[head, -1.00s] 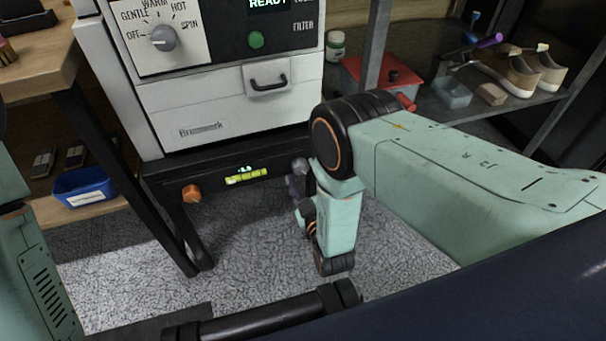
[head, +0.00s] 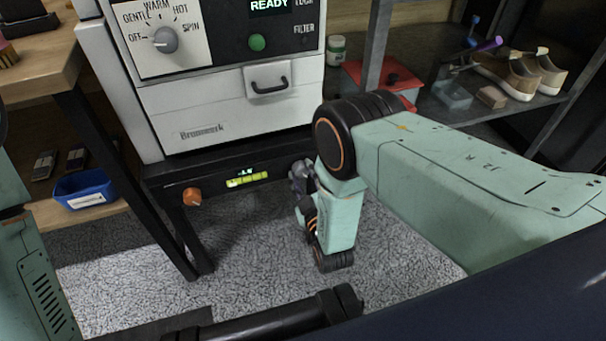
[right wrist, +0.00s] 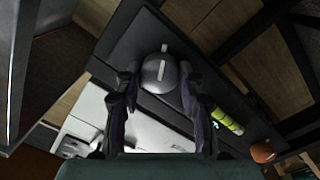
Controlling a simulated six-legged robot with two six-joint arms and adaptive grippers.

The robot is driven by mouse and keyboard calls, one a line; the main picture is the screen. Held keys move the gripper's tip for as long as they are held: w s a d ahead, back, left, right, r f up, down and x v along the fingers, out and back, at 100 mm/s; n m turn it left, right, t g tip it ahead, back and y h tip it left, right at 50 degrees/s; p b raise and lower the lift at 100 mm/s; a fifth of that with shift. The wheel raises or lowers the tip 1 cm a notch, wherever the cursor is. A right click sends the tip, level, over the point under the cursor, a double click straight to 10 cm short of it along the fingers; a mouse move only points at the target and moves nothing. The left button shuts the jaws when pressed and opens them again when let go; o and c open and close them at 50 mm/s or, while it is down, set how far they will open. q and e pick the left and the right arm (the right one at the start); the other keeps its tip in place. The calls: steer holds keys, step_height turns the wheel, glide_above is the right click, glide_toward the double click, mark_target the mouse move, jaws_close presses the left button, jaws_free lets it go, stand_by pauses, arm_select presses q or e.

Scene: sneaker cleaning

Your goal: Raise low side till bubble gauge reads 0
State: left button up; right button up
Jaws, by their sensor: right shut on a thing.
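The bubble gauge (head: 247,180) is a yellow-green vial on the dark stand's front rail, with a small lit readout above it whose digits I cannot read surely. A brighter patch shows near the vial's left end. The gauge also shows in the right wrist view (right wrist: 227,121). An orange knob (head: 191,197) sits left of the gauge. A grey round knob (right wrist: 158,72) with a pale bar mark sits at the rail's other end. My right gripper (right wrist: 158,68) is shut on this grey knob, one finger on each side. In the head view the right gripper (head: 301,178) hides the knob. My left gripper is out of view.
The white washer (head: 225,115) stands on the dark stand (head: 160,170). A blue bin (head: 84,190) sits on the lower shelf at left. A rack at right holds sneakers (head: 525,72) and a red box (head: 360,73).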

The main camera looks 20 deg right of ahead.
steer(key=shift+c, duration=0.7)
steer(key=shift+m, duration=0.3)
steer(key=shift+r+m+p, duration=0.1)
steer(key=shift+m+p, duration=0.55)
steer(key=shift+m, duration=0.35)
steer(key=m+p, duration=0.1)
steer(key=m, duration=0.3)
steer(key=shift+p, duration=0.35)
steer(key=m+p, duration=0.1)
steer(key=m, duration=0.2)
steer(key=shift+m, duration=0.4)
steer(key=shift+m+g+y+p, duration=0.3)
steer(key=shift+m+y+p, duration=0.15)
steer(key=shift+m, duration=1.45)
